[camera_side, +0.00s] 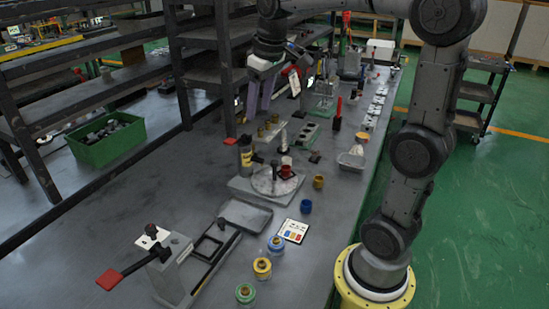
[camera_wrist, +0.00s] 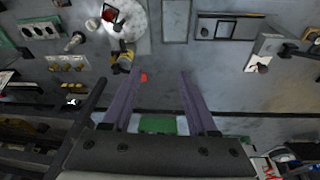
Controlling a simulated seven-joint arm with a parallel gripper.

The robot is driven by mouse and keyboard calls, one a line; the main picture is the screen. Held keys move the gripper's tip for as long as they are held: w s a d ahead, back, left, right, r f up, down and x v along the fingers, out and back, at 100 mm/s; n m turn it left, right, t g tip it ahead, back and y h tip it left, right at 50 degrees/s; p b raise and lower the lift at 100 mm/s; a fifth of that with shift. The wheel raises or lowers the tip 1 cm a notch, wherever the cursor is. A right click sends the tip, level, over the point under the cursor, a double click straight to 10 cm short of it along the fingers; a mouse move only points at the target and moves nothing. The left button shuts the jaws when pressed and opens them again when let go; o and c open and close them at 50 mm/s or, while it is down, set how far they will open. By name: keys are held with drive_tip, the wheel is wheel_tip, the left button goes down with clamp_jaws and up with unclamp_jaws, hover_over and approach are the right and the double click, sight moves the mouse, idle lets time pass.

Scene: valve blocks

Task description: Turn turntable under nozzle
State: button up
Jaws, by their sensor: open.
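The turntable (camera_side: 264,184) is a pale round disc on a grey base in the middle of the bench. A red cup (camera_side: 287,172) stands on its right part. A yellow-and-black dispenser (camera_side: 246,156) stands at the disc's back left edge, with dark parts reaching over the disc; the nozzle tip is too small to make out. In the wrist view the disc (camera_wrist: 136,22) is cut off at the top edge, with the red cup (camera_wrist: 110,14) on it. My gripper (camera_side: 260,108), with purple fingers, is open and empty, above and behind the turntable. Its fingers (camera_wrist: 160,76) point down, apart from everything.
A yellow cup (camera_side: 318,182) and a blue cup (camera_side: 306,206) stand right of the turntable, near a colour card (camera_side: 291,231). Several lidded jars (camera_side: 262,268) and a red-handled lever fixture (camera_side: 170,265) are in front. A dark shelf rack (camera_side: 185,70) stands close behind my gripper.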

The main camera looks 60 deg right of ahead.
drive_tip(key=w+d+f+m+g, duration=0.2)
drive_tip(key=w+d+f, duration=0.3)
drive_tip(key=d, duration=0.5)
drive_tip(key=m+y, duration=0.1)
approach(274, 161)
drive_tip(key=shift+g, duration=0.3)
wheel_tip(274, 161, down, 8)
drive_tip(key=shift+w+f, duration=0.15)
clamp_jaws()
idle(0.6)
